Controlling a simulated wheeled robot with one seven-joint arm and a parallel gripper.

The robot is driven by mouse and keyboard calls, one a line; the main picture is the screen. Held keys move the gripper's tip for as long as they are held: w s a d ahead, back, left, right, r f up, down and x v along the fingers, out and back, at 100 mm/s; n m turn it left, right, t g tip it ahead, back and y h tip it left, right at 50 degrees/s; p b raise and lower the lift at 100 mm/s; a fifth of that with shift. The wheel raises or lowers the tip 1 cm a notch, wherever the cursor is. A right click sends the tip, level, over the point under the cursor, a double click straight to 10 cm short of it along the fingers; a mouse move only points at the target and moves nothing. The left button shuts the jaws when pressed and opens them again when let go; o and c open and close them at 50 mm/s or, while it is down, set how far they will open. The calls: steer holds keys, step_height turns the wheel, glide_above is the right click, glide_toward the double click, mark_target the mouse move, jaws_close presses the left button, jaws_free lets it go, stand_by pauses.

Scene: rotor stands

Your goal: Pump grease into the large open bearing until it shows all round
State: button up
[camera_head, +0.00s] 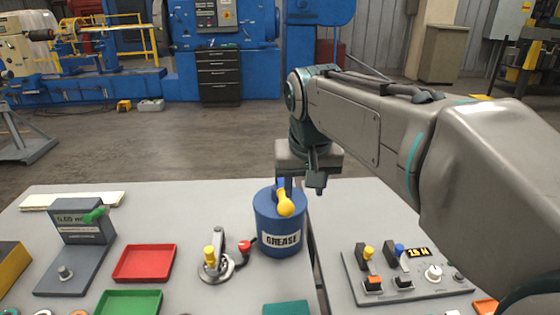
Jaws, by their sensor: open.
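A blue can labelled GREASE (280,240) stands upright near the middle of the bench. A yellow-knobbed handle (285,207) shows at its top. My gripper (302,187) is open and points down just above the can's top, its fingers near the handle. I cannot tell whether a finger touches the handle. Left of the can is a round metal fitting (216,266) with a yellow knob, a red knob and a grey lever. I cannot pick out the large open bearing for sure, and no grease shows.
A red tray (145,263) and a green tray (128,303) lie to the left. A grey gauge unit (82,222) stands farther left. A control panel (405,275) with switches is at right. A gap in the bench (316,255) runs right of the can.

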mark_target(284, 196)
steer(key=w+a, duration=0.1)
steer(key=w+a+r, duration=0.2)
steer(key=w, duration=0.1)
steer(key=shift+a+b, duration=0.1)
steer(key=shift+b, duration=0.2)
steer(key=b+x, duration=0.7)
steer(key=x, duration=0.4)
steer(key=shift+a, duration=0.1)
steer(key=c, duration=0.8)
steer(key=shift+o, duration=0.2)
